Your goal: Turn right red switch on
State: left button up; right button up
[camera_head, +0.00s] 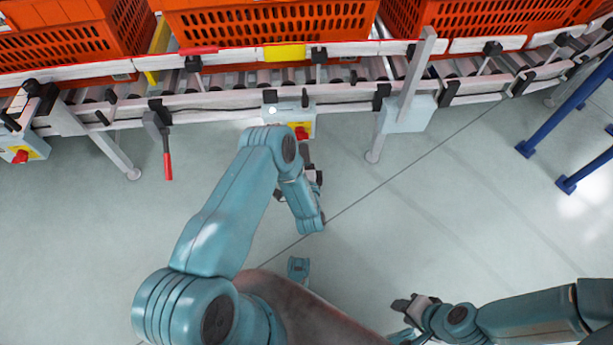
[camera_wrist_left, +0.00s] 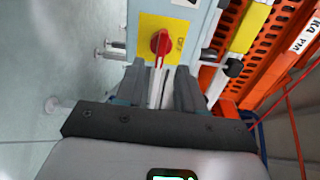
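The right red switch (camera_head: 301,132) sits on a yellow plate on a grey box fixed to the conveyor's front rail. In the left wrist view the red switch knob (camera_wrist_left: 160,42) is on its yellow plate (camera_wrist_left: 172,28), just beyond the fingertips, with lettering beside it. My left gripper (camera_head: 306,150) is below the switch, partly hidden by my arm. Its two dark fingers (camera_wrist_left: 160,82) are apart with a gap between them, and no contact with the knob shows. My right gripper (camera_head: 402,304) is low at the right, far from the switch; its opening is unclear.
Another red switch (camera_head: 20,157) is on a box at the far left. A red-handled lever (camera_head: 167,165) hangs from the rail. Orange totes (camera_head: 265,25) stand on the roller conveyor. A support leg (camera_head: 377,145) and grey box (camera_head: 408,114) are right of the switch.

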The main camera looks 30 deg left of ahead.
pick_arm(q)
jog(key=p+v, duration=1.1)
jog(key=p, duration=0.2)
jog(key=shift+s+p, duration=0.25)
jog(key=shift+p, duration=0.05)
jog(key=shift+d, duration=0.15)
